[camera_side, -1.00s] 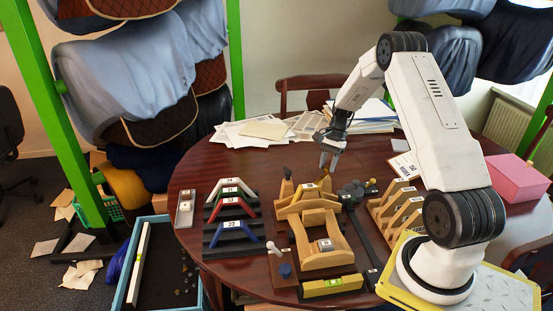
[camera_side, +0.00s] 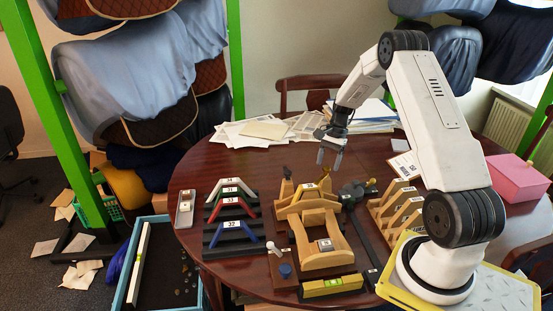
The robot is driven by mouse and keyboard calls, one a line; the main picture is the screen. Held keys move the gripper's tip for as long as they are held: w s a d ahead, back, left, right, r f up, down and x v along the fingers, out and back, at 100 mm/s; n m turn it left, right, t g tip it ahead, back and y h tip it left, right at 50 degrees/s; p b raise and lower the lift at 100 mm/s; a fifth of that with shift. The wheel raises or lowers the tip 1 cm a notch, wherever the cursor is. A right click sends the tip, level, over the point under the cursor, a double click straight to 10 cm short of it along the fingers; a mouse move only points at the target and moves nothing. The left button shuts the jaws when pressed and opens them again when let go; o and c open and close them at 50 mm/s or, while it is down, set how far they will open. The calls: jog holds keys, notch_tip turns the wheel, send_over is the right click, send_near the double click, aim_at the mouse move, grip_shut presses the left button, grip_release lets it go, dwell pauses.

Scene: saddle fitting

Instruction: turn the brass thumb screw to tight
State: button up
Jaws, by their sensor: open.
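A small brass-coloured piece (camera_side: 326,172), which looks like the thumb screw, shows at the far end of the wooden saddle frame (camera_side: 322,228). It is too small to tell how far it is turned. My gripper (camera_side: 329,166) is open and empty, fingers pointing down, just above the brass piece. I cannot see any contact between them.
A dark clamp-like tool (camera_side: 352,192) with a yellowish tip lies right of the frame. Numbered coloured arches (camera_side: 233,230) stand on a black rack at left, wooden arches (camera_side: 400,212) at right. A yellow level (camera_side: 332,286) lies in front. Papers (camera_side: 265,129) cover the back.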

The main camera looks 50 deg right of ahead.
jog(key=v, duration=0.7)
dwell(0.3)
jog(key=a+r+n+h, duration=0.25)
jog(key=a+n, duration=0.65)
jog(key=a, duration=1)
jog(key=s+a+n+t+h, duration=0.1)
jog(key=s+a+n, duration=0.3)
jog(key=a, duration=0.3)
jog(key=s+a+n+t+h, duration=0.1)
jog(key=s+a+n, duration=0.3)
jog(key=a, duration=0.3)
jog(key=shift+s+f+n+t, duration=0.2)
jog(key=shift+n+t, duration=0.1)
jog(key=shift+n, duration=0.3)
jog(key=shift+w+r, duration=0.1)
